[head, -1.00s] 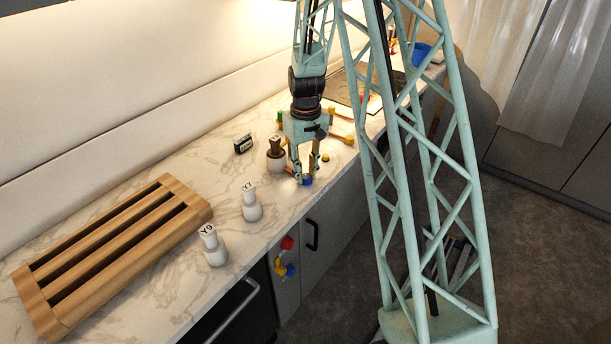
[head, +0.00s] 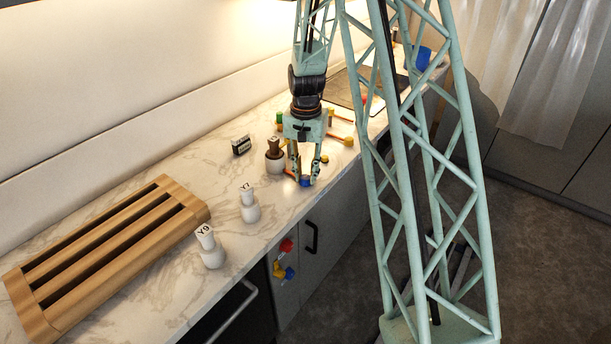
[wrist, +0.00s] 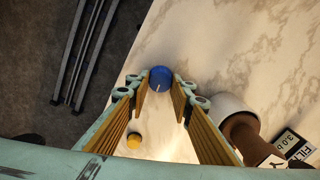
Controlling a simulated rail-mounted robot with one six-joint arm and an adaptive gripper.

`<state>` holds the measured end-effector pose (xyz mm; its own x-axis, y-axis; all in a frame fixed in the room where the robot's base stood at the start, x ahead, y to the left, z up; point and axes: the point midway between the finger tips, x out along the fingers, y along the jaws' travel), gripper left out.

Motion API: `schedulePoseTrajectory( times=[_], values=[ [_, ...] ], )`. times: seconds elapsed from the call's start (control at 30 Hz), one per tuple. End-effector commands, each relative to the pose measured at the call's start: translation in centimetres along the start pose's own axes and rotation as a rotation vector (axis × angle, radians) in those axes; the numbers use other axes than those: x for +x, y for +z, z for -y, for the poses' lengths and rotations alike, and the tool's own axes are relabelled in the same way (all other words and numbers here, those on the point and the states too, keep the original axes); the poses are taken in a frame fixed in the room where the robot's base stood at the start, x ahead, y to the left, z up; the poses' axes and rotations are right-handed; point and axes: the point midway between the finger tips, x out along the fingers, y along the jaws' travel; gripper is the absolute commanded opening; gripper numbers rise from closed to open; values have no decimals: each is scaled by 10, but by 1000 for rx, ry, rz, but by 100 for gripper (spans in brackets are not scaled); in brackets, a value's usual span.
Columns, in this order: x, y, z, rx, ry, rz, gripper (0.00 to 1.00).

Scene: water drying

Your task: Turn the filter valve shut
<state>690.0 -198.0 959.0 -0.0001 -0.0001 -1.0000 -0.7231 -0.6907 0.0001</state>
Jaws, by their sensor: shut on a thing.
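My gripper (wrist: 161,86) points down at the front edge of the marble counter, and its fingertips are shut on a round blue knob (wrist: 160,75). The knob has a pale line mark on its top. In the head view the blue knob (head: 305,181) shows low between the fingers. A small dark display (head: 241,145) stands on the counter to the left; in the wrist view its label (wrist: 292,144) partly reads "FILT" and "3.0 b". I cannot tell for certain that the blue knob is the filter valve.
A white vessel with a brown top (head: 275,160) stands close to my gripper's left. A yellow knob (wrist: 134,140) lies under my gripper. Coloured valves (head: 285,262) are on the cabinet front.

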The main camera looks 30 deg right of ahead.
Motion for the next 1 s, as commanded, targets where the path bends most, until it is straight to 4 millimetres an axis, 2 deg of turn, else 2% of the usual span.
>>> schedulePoseTrajectory(
  times=[0.3,0.83,0.87,1.0],
  values=[
    [0,0,0,126,0,-1,10],
    [0,0,0,150,0,0,10],
    [0,0,0,150,0,0,23],
    [0,0,0,149,0,0,35]
  ],
)
